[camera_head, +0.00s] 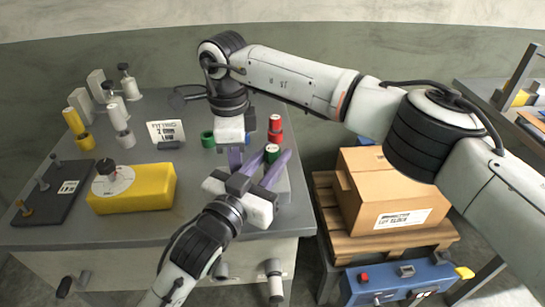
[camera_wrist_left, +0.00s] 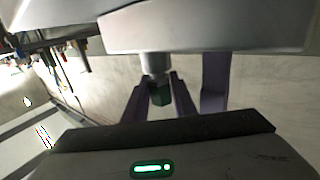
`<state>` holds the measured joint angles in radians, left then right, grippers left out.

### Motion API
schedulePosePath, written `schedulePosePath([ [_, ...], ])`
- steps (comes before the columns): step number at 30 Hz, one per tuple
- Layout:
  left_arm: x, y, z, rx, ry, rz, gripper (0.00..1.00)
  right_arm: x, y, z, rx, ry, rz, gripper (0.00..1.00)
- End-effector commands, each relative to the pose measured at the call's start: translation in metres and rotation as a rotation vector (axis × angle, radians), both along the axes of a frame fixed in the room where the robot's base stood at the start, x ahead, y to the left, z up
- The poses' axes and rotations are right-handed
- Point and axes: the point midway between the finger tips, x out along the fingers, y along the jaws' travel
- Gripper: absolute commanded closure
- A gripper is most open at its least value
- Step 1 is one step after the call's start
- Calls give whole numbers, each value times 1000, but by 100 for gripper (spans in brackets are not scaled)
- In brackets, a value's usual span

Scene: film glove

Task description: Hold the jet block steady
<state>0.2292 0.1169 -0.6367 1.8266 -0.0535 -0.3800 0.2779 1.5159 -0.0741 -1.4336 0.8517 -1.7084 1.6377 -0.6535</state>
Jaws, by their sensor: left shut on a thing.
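The jet block (camera_head: 284,187) appears to be the pale grey block at the table's front right edge, mostly hidden by my left gripper. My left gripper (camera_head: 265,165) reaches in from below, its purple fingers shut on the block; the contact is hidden. A green-topped piece (camera_head: 271,152) shows between the fingers, also in the left wrist view (camera_wrist_left: 160,95). My right gripper (camera_head: 234,150) points down from above, just behind and left of my left gripper. Its fingertips are largely hidden, so its opening is unclear.
Red rings (camera_head: 275,127) and a green ring (camera_head: 208,139) stand behind. A yellow block (camera_head: 133,189) with a dial, a dark tray (camera_head: 52,192) and a label card (camera_head: 166,131) lie left. A cardboard box (camera_head: 385,190) sits on a pallet (camera_head: 390,243) at right.

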Motion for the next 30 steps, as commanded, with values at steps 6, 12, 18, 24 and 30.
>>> schedulePosePath([
  [6, 0, 0, 4, -2, -2, -1, 98, -3, -1, -7, -6, 12, 1, 100],
  [12, 0, 0, 12, -2, -2, 0, 98, -3, -1, -7, -6, 12, 1, 100],
  [18, 0, 0, 20, -2, -2, 0, 98, -3, -1, -7, -6, 12, 1, 100],
  [24, 0, 0, 29, -2, -2, 0, 98, -3, -1, -7, -6, 12, 0, 100],
  [30, 0, 0, 36, -2, -2, 0, 98, -3, -1, -7, -6, 12, 0, 100],
])
